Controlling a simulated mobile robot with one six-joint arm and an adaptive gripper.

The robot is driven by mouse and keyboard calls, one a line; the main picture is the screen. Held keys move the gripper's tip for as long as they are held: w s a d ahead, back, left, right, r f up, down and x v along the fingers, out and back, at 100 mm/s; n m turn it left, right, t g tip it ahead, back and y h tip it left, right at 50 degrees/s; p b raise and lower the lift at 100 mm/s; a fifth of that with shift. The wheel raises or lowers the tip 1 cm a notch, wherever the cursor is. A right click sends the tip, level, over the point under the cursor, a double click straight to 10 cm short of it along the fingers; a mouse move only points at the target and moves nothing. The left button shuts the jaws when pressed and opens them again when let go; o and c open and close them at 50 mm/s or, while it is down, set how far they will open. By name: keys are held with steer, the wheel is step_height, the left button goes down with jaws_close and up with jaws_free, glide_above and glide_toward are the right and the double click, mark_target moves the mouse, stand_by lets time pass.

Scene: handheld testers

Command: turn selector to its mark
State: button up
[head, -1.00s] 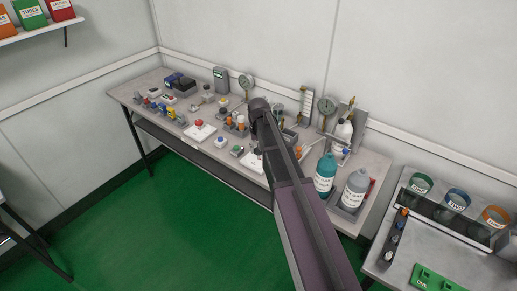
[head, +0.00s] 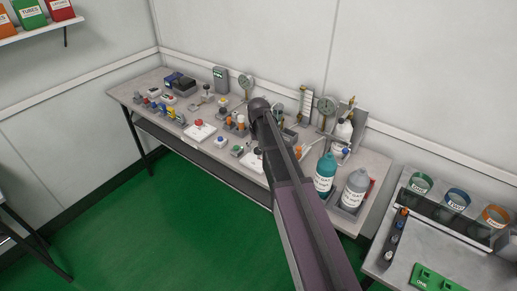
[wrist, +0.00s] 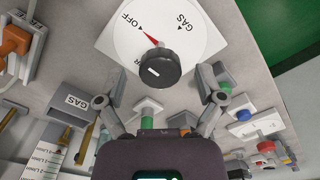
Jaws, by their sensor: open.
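The selector is a round black knob (wrist: 153,68) on a white plate (wrist: 117,43) in the wrist view. The plate carries the words OFF and GAS, each with a small black triangle, and a third label partly hidden behind the knob. A red pointer reaches out from the knob toward the OFF triangle. The knob has a short white line on its face. My gripper (wrist: 160,98) is open, its two fingers apart on either side below the knob, with nothing between them. In the head view my arm hides the gripper and most of the selector.
In the head view, a teal bottle (head: 325,174) and a grey bottle (head: 355,190) stand right of my arm. Green floor lies clear in front.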

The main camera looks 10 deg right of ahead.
steer(key=n, duration=0.4)
steer(key=shift+n, duration=0.3)
steer(key=n, duration=0.8)
steer(key=shift+n, duration=0.4)
steer(key=n, duration=0.4)
step_height(320, 180, up, 14)
steer(key=p, duration=1.4)
steer(key=s+f+m+b, duration=0.2)
steer(key=s+m, duration=0.6)
steer(key=s, duration=0.3)
steer(key=s+f+m+b, duration=0.3)
steer(key=s+m, duration=0.6)
steer(key=s, duration=0.2)
steer(key=shift+s+a, duration=0.15)
steer(key=shift+a, duration=0.3)
stand_by(1.0)
